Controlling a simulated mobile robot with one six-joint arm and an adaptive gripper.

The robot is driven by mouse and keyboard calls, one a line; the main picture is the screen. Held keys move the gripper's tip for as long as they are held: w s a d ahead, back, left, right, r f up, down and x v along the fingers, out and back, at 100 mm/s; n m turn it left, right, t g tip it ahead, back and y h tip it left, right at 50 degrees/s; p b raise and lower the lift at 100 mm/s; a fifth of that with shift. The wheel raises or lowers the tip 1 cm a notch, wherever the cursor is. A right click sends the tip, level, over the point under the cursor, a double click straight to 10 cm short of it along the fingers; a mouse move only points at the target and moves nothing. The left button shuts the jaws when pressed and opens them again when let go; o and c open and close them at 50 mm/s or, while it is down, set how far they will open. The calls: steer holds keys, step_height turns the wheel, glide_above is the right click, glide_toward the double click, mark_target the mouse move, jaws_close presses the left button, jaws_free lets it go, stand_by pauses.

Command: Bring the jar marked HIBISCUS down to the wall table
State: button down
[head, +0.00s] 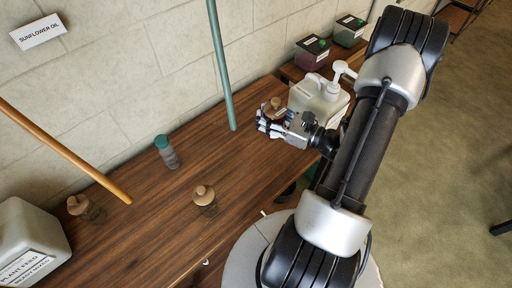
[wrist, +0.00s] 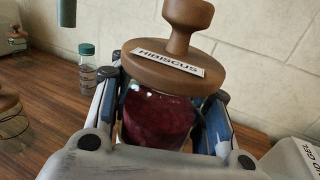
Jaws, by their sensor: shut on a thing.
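The jar marked HIBISCUS (wrist: 158,118) fills the middle of the wrist view, a glass jar with dark red contents and a knobbed wooden lid. My gripper (wrist: 165,90) is shut on it, with a finger on each side of the glass below the lid. In the head view my gripper (head: 268,124) is at the right part of the wooden wall table (head: 145,215), beside a white pump bucket. The jar's lid (head: 275,105) shows just behind the fingers there. The jar's base is hidden, so I cannot tell whether it touches the table.
Two wooden-lidded jars (head: 205,195) (head: 80,205) and a teal-capped bottle (head: 166,152) stand on the table. The white pump bucket (head: 318,98) is close at right; a PLANT FEED container (head: 28,240) is at left. A green pole (head: 222,70) and a wooden pole (head: 65,150) slant above.

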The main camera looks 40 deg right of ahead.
step_height(320, 180, down, 16)
steer(key=b, duration=0.5)
steer(key=shift+r, duration=0.25)
steer(key=shift+f, duration=0.1)
steer(key=c, duration=0.9)
jaws_free()
steer(key=shift+o, duration=0.2)
steer(key=shift+s+d, duration=0.1)
steer(key=shift+s, duration=0.05)
steer(key=p+v, duration=0.2)
steer(key=v, duration=0.9)
steer(key=shift+s, duration=0.35)
